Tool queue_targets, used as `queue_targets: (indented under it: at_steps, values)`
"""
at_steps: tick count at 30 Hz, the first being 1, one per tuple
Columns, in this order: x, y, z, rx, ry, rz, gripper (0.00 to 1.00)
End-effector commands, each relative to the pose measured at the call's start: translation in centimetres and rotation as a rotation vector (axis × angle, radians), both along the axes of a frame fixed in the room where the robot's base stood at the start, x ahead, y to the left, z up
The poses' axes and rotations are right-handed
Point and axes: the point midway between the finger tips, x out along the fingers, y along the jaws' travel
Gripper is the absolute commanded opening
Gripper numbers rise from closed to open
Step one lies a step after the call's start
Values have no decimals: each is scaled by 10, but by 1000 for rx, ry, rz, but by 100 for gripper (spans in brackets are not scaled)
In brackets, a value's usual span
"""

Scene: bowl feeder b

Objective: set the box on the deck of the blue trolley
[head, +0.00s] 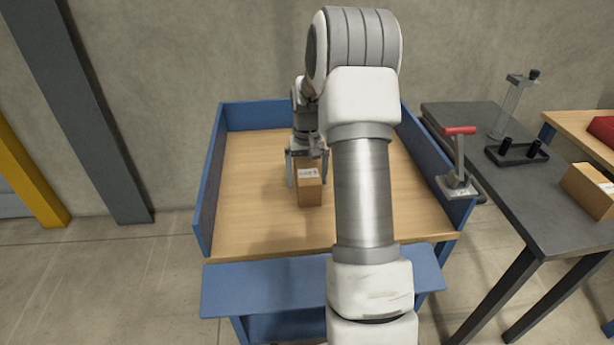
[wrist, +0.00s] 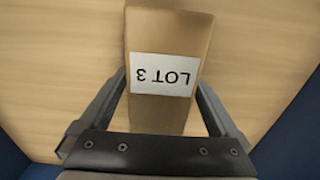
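The brown cardboard box (head: 309,193) stands on the wooden bench top, with a white LOT 3 label on its upper face. The box (wrist: 166,32) also fills the middle of the wrist view. My gripper (head: 307,178) points down over the box, one finger on each side. In the wrist view my gripper (wrist: 162,80) has its fingertips close against the box sides; whether they press on it I cannot tell. The blue trolley (head: 255,288) appears to be the low flat blue surface in front of the bench. Its visible deck is bare; my arm hides part of it.
The wooden bench (head: 250,170) has raised blue panels at its back, left and right. A red-handled lever device (head: 459,165) stands at its right edge. A dark table (head: 500,165) on the right carries a black holder (head: 517,153) and another cardboard box (head: 588,190).

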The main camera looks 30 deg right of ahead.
Motion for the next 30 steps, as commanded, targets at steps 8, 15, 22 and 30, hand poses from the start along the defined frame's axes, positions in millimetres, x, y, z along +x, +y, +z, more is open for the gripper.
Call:
queue_targets:
  at_steps: [8,15,22,30]
  values:
    - [0,0,3,0,0,0,100]
    - [1,0,40,-3,-3,0,100]
    - [0,0,90,-1,-2,-1,100]
    - [0,0,121,0,-1,1,100]
